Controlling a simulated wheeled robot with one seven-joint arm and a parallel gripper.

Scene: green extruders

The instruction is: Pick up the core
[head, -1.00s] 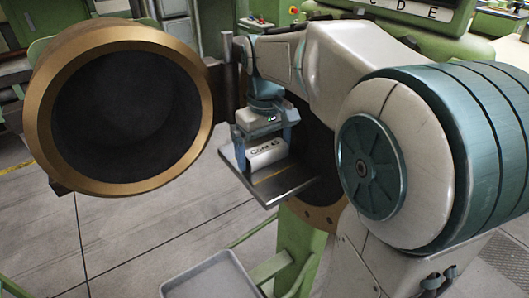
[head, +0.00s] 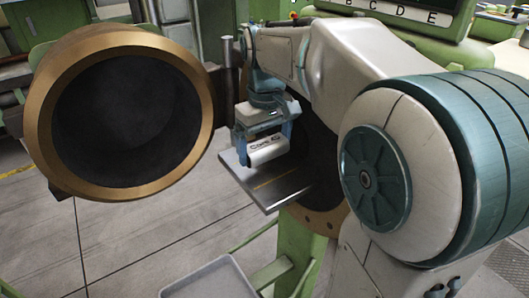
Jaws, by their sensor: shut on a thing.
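The core (head: 266,152) is a white, rounded block with dark lettering on its side. My gripper (head: 267,143) points down and is shut on it, with blue fingers on either side. The core hangs just above a dark flat plate (head: 275,191) with a yellow line along it. A gap shows between the core and the plate. My arm comes in from the right and hides part of the machine behind.
A large bronze-rimmed hollow cylinder (head: 203,112) stands open at the left. A dark round opening with a bolted bronze flange (head: 318,222) lies behind the plate. A grey tray (head: 212,279) sits low in front. Green machine frames surround the area.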

